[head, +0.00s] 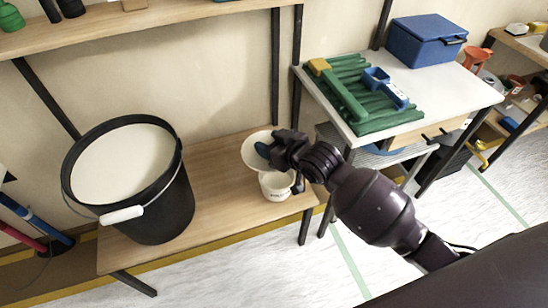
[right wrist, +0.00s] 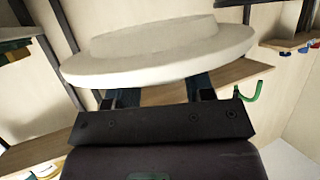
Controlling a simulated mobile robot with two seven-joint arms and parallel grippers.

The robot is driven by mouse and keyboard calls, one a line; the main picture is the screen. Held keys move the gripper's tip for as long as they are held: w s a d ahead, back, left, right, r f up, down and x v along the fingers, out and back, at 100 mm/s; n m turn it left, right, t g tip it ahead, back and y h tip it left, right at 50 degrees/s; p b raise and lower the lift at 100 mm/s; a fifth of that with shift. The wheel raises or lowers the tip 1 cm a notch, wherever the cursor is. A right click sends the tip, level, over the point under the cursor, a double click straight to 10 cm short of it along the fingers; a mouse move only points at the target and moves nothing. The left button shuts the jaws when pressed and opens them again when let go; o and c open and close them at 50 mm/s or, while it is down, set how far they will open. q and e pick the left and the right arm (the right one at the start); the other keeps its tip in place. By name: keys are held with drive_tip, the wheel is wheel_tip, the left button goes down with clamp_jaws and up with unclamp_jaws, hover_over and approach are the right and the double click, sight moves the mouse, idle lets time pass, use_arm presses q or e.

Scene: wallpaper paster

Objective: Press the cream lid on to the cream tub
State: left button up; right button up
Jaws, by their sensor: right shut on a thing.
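The cream lid (head: 249,152) is a round, pale disc with a raised middle. It fills the upper part of the right wrist view (right wrist: 160,52), slightly tilted there. My right gripper (head: 266,149) is shut on the lid; its two dark fingers show against the lid's underside in the wrist view. The cream tub (head: 277,188) stands upright on the wooden bench, near its right end. In the head view the lid appears just behind and left of the tub, overlapping its rim; the exact gap is unclear. My left gripper is not in view.
A large black bucket (head: 170,205) with cream contents stands on the wooden bench (head: 215,205) to the left. A white table (head: 445,85) at right holds a green ribbed mat and a blue box (head: 425,42). Bare bench lies between bucket and tub.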

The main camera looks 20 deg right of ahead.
use_arm(q)
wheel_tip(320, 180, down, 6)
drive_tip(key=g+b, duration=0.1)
drive_tip(key=b, duration=0.4)
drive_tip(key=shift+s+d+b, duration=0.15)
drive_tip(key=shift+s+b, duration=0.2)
use_arm(e)
drive_tip(key=w+d+f, duration=0.2)
drive_tip(key=w+f, duration=0.2)
drive_tip(key=f, duration=0.4)
drive_tip(key=w+d+f+n+y, duration=0.1)
drive_tip(key=w+d+f, duration=0.2)
drive_tip(key=f, duration=0.5)
drive_tip(key=shift+w+d, duration=0.25)
drive_tip(key=shift+w, duration=0.5)
use_arm(q)
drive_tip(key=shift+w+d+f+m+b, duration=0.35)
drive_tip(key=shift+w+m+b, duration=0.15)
drive_tip(key=shift+b, duration=0.75)
use_arm(e)
wheel_tip(320, 180, down, 6)
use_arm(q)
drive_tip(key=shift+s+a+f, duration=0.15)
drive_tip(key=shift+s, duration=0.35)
use_arm(e)
drive_tip(key=shift+s, duration=0.1)
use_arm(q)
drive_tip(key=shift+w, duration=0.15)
